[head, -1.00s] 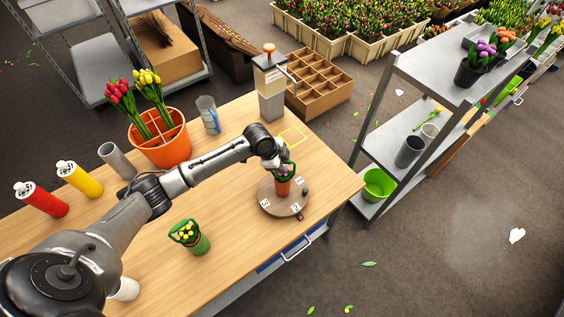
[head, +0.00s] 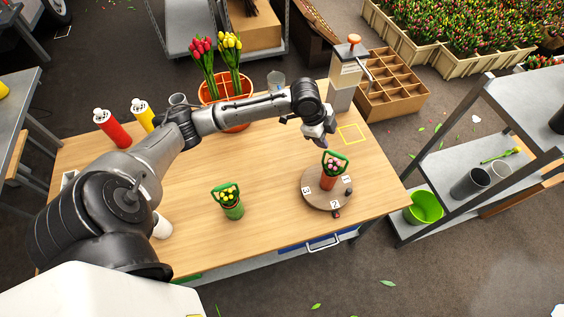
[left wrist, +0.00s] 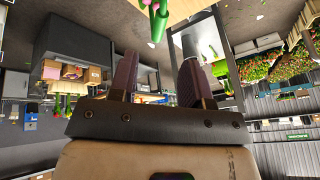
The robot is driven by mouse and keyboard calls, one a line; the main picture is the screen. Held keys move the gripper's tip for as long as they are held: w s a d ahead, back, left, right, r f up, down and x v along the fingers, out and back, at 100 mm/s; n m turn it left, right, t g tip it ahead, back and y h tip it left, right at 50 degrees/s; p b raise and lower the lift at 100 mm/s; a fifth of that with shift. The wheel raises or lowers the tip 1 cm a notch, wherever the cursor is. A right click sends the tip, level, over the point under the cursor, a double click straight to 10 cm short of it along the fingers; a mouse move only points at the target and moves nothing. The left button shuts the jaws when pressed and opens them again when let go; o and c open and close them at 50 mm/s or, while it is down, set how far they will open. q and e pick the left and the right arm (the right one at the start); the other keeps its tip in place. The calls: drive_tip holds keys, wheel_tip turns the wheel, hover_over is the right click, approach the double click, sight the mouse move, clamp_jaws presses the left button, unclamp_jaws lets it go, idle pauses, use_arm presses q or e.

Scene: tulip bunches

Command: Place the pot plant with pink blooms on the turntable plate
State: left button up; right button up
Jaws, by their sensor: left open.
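The pot plant with pink blooms (head: 333,168), in a red-orange pot with a green loop, stands upright on the round turntable plate (head: 312,200). Number tags sit along the plate's rim. My left gripper (head: 322,143) is open and empty, just behind and above the plant, apart from it. In the left wrist view the two fingers (left wrist: 156,78) are spread with nothing between them. A green piece (left wrist: 158,26) with pink bits shows at that view's top edge; I cannot tell which plant it belongs to. My right gripper is not in view.
A green pot plant (head: 230,203) stands left of the turntable on the wooden table (head: 265,225). An orange bucket of tulips (head: 240,105), red and yellow bottles (head: 112,128) and a dispenser (head: 345,75) line the back. A shelf (head: 480,150) stands at right.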

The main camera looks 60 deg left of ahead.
use_arm(q)
drive_tip(key=s+d+f+n, duration=0.2)
drive_tip(key=s+d+f, duration=0.8)
drive_tip(key=s+d, duration=0.25)
drive_tip(key=s+d+n+y, duration=0.2)
drive_tip(key=s+n, duration=0.6)
drive_tip(key=s, duration=0.8)
drive_tip(key=shift+s+d+f+g+y, duration=0.3)
drive_tip(key=shift+d+f, duration=0.05)
drive_tip(key=shift+d, duration=0.2)
